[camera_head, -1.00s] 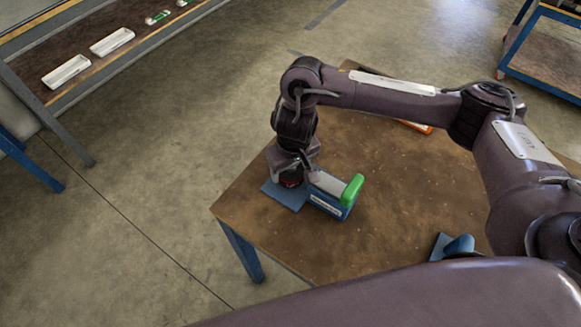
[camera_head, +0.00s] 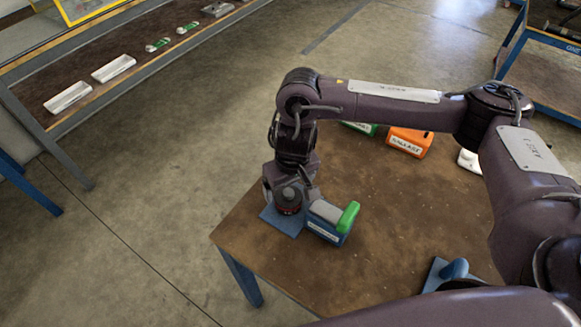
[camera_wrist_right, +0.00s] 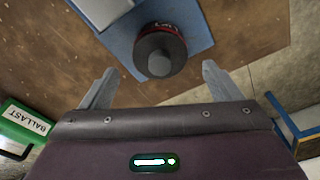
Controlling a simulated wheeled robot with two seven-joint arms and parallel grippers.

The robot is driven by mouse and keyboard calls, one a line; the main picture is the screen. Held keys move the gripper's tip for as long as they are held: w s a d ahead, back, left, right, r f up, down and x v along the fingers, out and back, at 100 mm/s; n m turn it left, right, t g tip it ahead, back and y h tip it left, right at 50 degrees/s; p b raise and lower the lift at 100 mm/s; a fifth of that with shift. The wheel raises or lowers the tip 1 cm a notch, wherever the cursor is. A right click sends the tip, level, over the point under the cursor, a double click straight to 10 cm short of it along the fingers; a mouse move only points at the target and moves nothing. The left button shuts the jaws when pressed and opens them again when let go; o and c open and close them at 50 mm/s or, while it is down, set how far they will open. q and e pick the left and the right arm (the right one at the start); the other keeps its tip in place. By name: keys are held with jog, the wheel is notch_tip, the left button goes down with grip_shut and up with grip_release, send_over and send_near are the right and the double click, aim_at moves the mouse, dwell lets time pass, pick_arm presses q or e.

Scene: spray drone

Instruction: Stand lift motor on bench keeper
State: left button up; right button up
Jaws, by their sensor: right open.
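The lift motor (camera_head: 289,203) is a dark cylinder with a red band and a grey top. It stands upright on a flat blue plate (camera_head: 272,219), which looks like the bench keeper, at the table's left corner. The motor (camera_wrist_right: 160,52) and the blue plate (camera_wrist_right: 203,36) also show in the right wrist view. My right gripper (camera_wrist_right: 158,88) is open, its two fingers apart with the motor ahead of and between them, not touching it. My left gripper does not show.
A blue, grey and green block (camera_head: 330,222) stands right beside the blue plate. An orange ballast block (camera_head: 409,141), a green block (camera_head: 358,127) and a white item (camera_head: 469,159) stand farther back. A blue holder (camera_head: 452,272) is at the front right. The table's middle (camera_head: 380,220) is clear.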

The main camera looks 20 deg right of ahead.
aim_at(291, 196)
notch_tip(291, 196, up, 7)
jog(key=p, duration=0.1)
jog(key=shift+s+f, duration=0.15)
jog(key=shift+s, duration=0.3)
